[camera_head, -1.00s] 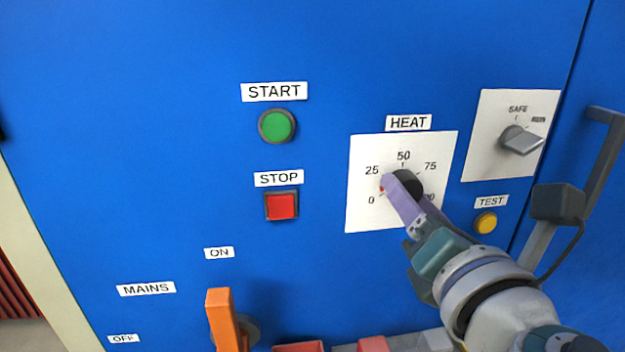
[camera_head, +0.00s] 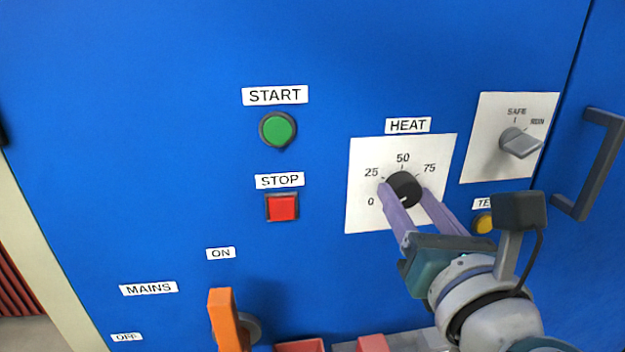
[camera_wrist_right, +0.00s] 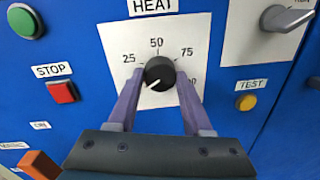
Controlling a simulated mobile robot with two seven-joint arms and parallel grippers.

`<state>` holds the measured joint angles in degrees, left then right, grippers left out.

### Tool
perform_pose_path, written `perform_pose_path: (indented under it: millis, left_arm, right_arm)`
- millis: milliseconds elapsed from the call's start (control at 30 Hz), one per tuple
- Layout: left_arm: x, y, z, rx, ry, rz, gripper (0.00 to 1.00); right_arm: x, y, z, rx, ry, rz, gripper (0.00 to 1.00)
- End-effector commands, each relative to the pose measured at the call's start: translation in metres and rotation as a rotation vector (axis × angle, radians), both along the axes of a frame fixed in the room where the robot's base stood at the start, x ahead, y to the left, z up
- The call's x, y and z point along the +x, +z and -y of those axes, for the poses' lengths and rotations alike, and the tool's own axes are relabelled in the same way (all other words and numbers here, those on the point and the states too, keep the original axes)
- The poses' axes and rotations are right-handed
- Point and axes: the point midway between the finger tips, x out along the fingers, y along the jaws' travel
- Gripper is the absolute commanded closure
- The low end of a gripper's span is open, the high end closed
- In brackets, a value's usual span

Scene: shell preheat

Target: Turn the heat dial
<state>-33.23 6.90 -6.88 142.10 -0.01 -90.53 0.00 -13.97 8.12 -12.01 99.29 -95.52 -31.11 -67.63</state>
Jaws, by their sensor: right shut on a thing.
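The heat dial (camera_head: 404,184) is a round black knob on a white plate (camera_head: 366,216) with marks from 0 up past 75, below a HEAT label (camera_head: 408,125). My right gripper (camera_head: 405,190) is shut on the dial, one purple finger on each side. In the right wrist view the dial (camera_wrist_right: 160,70) sits between the fingertips. A pale line on its face points to the lower left, toward the 0 side. The highest number is partly hidden by a finger. My left gripper is not in view.
A green START button (camera_head: 277,129) and a red STOP button (camera_head: 282,207) are to the left. An orange MAINS lever (camera_head: 223,318) is at the lower left. A grey SAFE/RUN switch (camera_head: 520,143), a partly hidden yellow TEST button (camera_head: 483,223) and a dark door handle (camera_head: 597,165) are to the right.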

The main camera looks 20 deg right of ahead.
Motion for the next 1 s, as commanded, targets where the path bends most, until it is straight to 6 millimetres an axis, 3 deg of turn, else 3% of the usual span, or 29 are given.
perform_pose_path:
  millis: [200, 233, 467, 767, 1000]
  left_arm:
    - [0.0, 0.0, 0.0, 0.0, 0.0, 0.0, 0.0]
    - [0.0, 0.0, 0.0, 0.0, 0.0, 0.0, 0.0]
    - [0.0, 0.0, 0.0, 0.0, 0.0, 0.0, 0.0]
    - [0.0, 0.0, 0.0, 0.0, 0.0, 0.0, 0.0]
    - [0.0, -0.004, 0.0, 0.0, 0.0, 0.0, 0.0]
  right_arm:
    - [0.0, -0.001, 0.0, -0.003, 0.0, -0.003, 1.0]
    - [0.0, -0.001, 0.0, -0.002, 0.0, -0.003, 0.46]
    - [0.0, -0.001, 0.0, -0.002, 0.0, -0.002, 0.21]
    - [-0.003, -0.001, -0.001, 0.0, 0.0, -0.002, 0.2]
    - [-0.039, -0.003, -0.012, 0.0, 0.002, -0.005, 0.2]
